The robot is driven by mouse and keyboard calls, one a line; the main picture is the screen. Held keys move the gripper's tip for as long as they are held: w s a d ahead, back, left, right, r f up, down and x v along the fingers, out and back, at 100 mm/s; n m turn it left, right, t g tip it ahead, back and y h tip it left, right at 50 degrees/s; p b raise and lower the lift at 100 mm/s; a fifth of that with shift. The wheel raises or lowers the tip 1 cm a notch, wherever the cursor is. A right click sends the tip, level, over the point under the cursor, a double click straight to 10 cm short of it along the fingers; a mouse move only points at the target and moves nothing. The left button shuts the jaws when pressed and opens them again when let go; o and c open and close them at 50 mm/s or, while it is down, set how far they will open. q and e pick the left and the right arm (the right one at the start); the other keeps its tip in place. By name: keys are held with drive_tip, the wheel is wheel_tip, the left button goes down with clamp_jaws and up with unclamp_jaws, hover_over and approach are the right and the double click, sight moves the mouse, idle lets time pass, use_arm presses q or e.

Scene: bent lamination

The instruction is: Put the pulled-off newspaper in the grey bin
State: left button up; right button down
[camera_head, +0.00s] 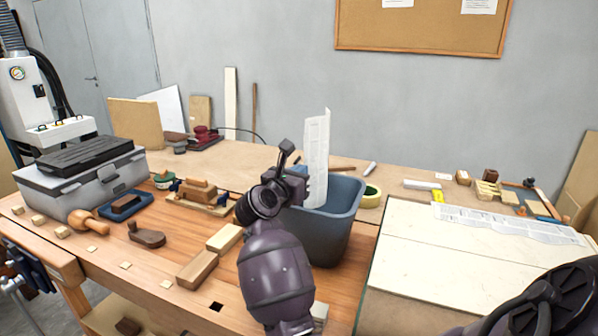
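A sheet of newspaper (317,150) stands upright above the grey bin (338,233), its lower part at the bin's opening. The fingertips are small and partly hidden by the gripper body. Another newspaper strip (510,225) lies flat on the pale panel (430,250) at the right.
A grey toolbox (78,180), a wooden mallet (88,222) and wood blocks (197,269) lie left of the bin on the workbench (130,262). A tape roll (371,196) sits right behind the bin. A dark part of my body fills the lower right corner.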

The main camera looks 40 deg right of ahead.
drive_tip(key=c, duration=1.3)
unclamp_jaws()
drive_tip(key=shift+r, duration=0.1)
